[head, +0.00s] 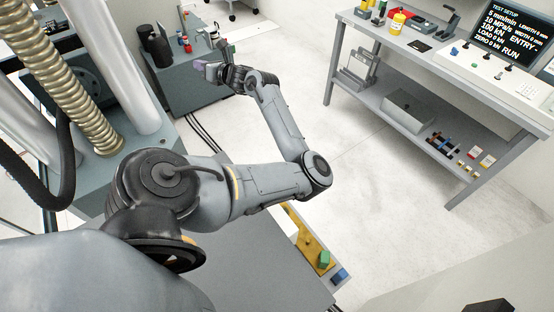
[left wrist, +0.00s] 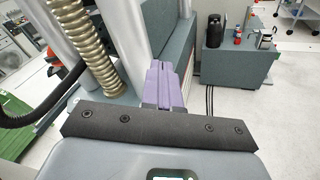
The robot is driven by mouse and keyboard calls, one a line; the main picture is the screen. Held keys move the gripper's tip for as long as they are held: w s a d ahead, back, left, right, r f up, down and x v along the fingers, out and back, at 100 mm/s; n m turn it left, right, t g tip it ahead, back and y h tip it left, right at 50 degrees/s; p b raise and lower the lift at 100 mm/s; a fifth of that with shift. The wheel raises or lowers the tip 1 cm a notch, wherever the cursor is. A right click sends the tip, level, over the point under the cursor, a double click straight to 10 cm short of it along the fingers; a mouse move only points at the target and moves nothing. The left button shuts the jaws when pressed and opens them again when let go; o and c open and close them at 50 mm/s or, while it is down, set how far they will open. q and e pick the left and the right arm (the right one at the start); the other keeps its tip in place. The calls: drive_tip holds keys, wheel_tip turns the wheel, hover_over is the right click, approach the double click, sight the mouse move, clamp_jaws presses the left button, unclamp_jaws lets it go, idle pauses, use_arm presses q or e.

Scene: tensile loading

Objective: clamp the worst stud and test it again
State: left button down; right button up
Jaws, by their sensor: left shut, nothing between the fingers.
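My left gripper (head: 207,70) has purple fingers and is at the top left of the head view, in front of the grey-green cabinet. In the left wrist view its fingers (left wrist: 164,88) are together with nothing between them. The testing machine shows in part at the left, with pale columns (head: 118,60) and a ribbed tan hose (head: 70,75). Its clamping jaws do not show clearly. I cannot pick out any stud for certain. The test display (head: 508,40) at the top right reads TEST SETUP, 100 kN, load 0 kN and RUN. My right gripper does not show.
A grey bench (head: 420,48) at the right carries bottles and small tools; its lower shelf holds a grey box (head: 409,110) and small coloured items. A yellow board (head: 314,245) with a green block (head: 323,259) is at the bottom centre. Open floor (head: 385,190) lies between.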

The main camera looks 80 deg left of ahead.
use_arm(q)
drive_tip(key=d+f+n+h+b, duration=0.2)
drive_tip(key=d+f+n+h, duration=0.1)
drive_tip(key=f, duration=0.5)
drive_tip(key=d+f+n+h+b, duration=0.1)
drive_tip(key=d+f+n+h, duration=0.25)
drive_tip(key=f, duration=0.45)
drive_tip(key=w+d+f+n+t+h+b, duration=0.1)
drive_tip(key=w+d+f+h+b, duration=0.1)
drive_tip(key=w+d+f, duration=0.3)
drive_tip(key=w+d+f+n+h+b, duration=0.1)
drive_tip(key=w+d+f+h, duration=0.2)
drive_tip(key=f, duration=0.4)
drive_tip(key=w+d+f+t+h+b, duration=0.1)
drive_tip(key=w+d+b, duration=0.1)
drive_tip(key=w+d, duration=0.7)
drive_tip(key=w+d+f+n+t+h+b, duration=0.1)
drive_tip(key=w+d+h+b, duration=0.1)
drive_tip(key=w+d, duration=0.8)
drive_tip(key=w+b, duration=0.1)
drive_tip(key=w, duration=0.2)
drive_tip(key=shift+w+d+f+b, duration=0.15)
drive_tip(key=shift+w+d+b, duration=0.1)
drive_tip(key=shift+d+b, duration=0.1)
drive_tip(key=shift+s, duration=0.15)
